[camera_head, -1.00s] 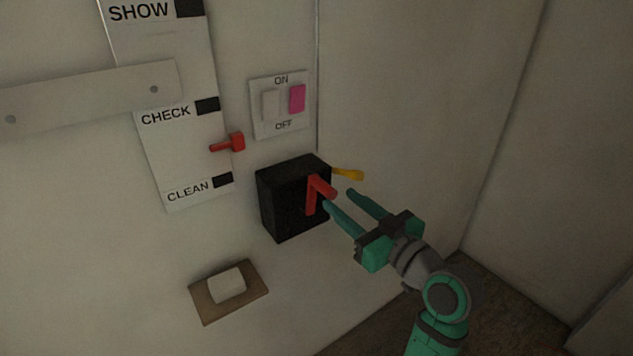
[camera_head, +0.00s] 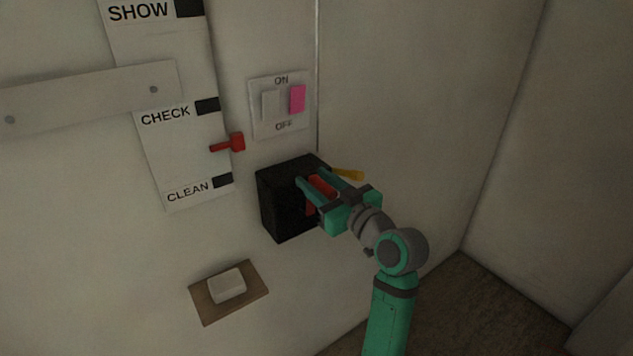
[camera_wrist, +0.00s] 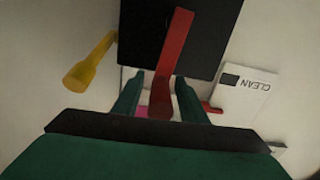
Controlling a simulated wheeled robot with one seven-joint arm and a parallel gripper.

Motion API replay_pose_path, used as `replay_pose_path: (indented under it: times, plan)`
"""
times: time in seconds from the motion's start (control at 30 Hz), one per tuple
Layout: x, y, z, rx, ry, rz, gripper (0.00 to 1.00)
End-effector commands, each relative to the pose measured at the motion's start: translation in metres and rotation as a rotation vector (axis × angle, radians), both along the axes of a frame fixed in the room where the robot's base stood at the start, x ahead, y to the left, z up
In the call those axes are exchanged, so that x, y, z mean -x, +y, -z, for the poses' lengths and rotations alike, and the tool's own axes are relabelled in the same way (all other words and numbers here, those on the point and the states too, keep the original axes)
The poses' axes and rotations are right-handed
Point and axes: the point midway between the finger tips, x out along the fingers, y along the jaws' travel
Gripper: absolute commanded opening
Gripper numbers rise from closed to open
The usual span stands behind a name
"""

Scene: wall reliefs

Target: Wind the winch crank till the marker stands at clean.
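The black winch box (camera_head: 276,208) is on the wall, with its red crank (camera_head: 321,186) on the front. In the wrist view the red crank arm (camera_wrist: 177,42) crosses the box (camera_wrist: 138,30), and its handle stands between my fingers. My gripper (camera_head: 309,176) is open around the handle, with a gap on each side in the wrist view (camera_wrist: 158,95). The red marker (camera_head: 229,144) stands between the CHECK and CLEAN marks of the white scale (camera_head: 180,150), below CHECK. The CLEAN label (camera_head: 187,191) also shows in the wrist view (camera_wrist: 254,86).
A yellow lever (camera_head: 347,174) sticks out at the box's right side, close to my gripper. An ON/OFF plate (camera_head: 284,126) with a white and a pink switch is above. A brown plate with a white block (camera_head: 228,285) is below left. The right wall is bare.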

Motion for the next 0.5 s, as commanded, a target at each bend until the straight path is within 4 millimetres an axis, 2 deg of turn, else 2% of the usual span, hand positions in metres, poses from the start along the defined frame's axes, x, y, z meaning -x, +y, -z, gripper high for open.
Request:
replay_pose_path:
  times: [0.07,0.2,0.23,0.5]
  plan:
    - [0.0001,-0.0001,0.0000,0.000,0.000,0.000,0.39]
    - [0.0001,0.0002,0.0000,0.000,0.000,0.000,0.05]
    - [0.0002,0.0002,0.0000,0.000,0.000,0.000,0.00]
    - [-0.0001,-0.0022,0.0000,-0.006,0.004,0.002,0.00]
